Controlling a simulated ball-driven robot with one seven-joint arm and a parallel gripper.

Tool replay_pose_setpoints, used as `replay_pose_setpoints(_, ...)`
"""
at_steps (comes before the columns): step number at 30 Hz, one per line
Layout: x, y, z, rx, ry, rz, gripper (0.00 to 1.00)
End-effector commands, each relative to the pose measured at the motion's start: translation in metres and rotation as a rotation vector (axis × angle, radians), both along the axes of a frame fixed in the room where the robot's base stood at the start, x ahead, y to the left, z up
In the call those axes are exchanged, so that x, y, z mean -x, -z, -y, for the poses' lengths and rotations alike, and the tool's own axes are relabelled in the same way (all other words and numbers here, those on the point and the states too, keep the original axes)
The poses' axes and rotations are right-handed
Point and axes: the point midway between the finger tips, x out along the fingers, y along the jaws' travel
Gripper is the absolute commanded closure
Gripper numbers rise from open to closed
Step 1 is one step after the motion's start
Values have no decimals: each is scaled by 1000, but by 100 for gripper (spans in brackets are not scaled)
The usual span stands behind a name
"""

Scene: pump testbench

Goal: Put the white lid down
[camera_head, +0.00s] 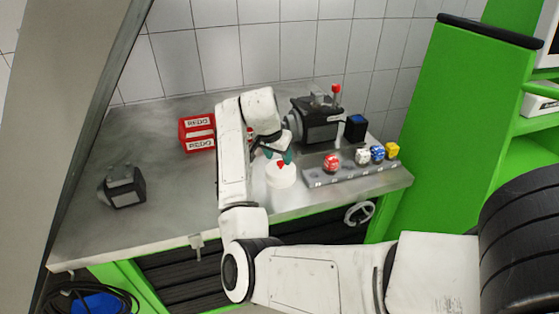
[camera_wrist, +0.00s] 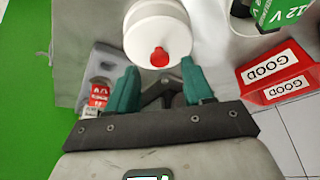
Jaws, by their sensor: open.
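The white lid (camera_head: 282,178) is round with a red knob on top. It sits upright near the front of the grey workbench (camera_head: 180,215), left of the button panel; I cannot tell whether anything lies under it. It also shows at the top of the wrist view (camera_wrist: 140,44), with the red knob towards my fingers. My gripper (camera_head: 279,157) has teal fingers and is just above and behind the lid in the head view. In the wrist view my gripper (camera_wrist: 160,74) is open, its fingers apart with nothing between them, and the knob lies beyond the fingertips.
A grey panel (camera_head: 350,178) with coloured knobs stands right of the lid. A dark machine (camera_head: 315,122) with a red-topped lever is behind. Red "GOOD" boxes (camera_head: 197,133) stand back left, a dark pump part (camera_head: 124,188) far left. The bench's left front is clear.

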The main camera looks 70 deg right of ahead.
Motion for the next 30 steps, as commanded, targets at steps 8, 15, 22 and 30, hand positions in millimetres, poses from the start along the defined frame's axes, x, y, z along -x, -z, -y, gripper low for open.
replay_pose_setpoints(8, -2, -53, -22, 2, 0, 3, 49)
replay_pose_setpoints(15, -3, -80, -33, 1, 0, 1, 49)
replay_pose_setpoints(22, -2, -86, -35, 0, 0, -1, 49)
replay_pose_setpoints(30, -2, -85, -35, 0, 0, -1, 49)
